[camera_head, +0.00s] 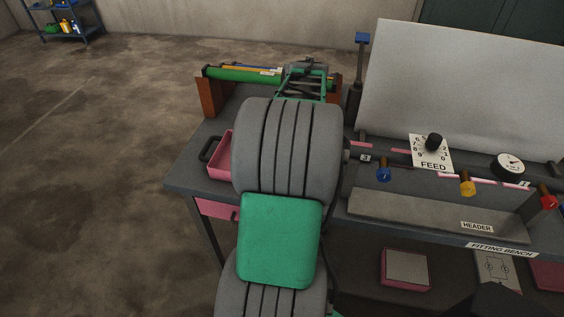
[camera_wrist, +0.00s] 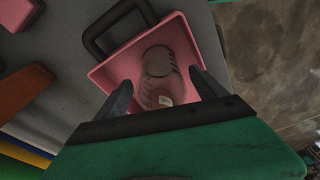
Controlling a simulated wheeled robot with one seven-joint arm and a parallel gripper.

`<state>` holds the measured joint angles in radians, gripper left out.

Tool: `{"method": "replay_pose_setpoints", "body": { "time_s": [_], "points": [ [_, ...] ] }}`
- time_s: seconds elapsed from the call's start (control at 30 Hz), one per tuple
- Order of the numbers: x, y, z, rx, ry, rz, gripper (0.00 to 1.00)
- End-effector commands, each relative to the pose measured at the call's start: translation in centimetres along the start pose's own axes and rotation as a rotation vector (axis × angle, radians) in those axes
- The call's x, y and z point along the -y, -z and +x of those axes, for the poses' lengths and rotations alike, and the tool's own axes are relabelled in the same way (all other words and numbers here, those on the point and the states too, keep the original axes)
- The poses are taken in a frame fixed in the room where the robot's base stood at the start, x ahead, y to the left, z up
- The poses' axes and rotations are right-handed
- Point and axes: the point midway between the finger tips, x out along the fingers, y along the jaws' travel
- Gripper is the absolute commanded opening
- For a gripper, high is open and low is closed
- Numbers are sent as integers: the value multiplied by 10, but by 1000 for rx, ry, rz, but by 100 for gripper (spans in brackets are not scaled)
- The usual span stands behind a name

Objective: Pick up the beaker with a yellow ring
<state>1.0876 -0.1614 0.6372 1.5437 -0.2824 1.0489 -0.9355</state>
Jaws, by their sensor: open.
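A clear glass beaker (camera_wrist: 158,72) sits inside a pink tray (camera_wrist: 112,70) in the wrist view. It has a small pale label low on its side. I cannot make out a yellow ring on it. My gripper (camera_wrist: 160,82) is open, with its two dark fingers reaching over the tray on either side of the beaker. I cannot tell whether they touch it. In the head view the pink tray (camera_head: 218,168) shows only in part at the bench's left end. My own arm hides the rest of it and the beaker there.
The tray's black handle (camera_wrist: 98,38) sticks out over the grey bench (camera_head: 190,178). Coloured rods (camera_head: 235,74) rest on a brown stand (camera_head: 207,98) behind. To the right are a row of valves with a blue knob (camera_head: 384,173), a gauge (camera_head: 511,166) and a large pale panel (camera_head: 460,85).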

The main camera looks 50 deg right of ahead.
Motion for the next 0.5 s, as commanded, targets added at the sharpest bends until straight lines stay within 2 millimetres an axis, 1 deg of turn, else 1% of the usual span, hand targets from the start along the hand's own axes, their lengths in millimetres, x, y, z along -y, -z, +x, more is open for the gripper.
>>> {"method": "replay_pose_setpoints", "body": {
  "time_s": [0.1,0.23,0.3,0.47,0.5],
  "points": [
    [1,4,18,2,3,0,81],
    [0,3,39,2,1,2,81],
    [0,3,44,1,-1,2,81],
    [0,3,44,1,-2,2,81],
    [0,3,44,1,-2,2,79]
  ]
}}
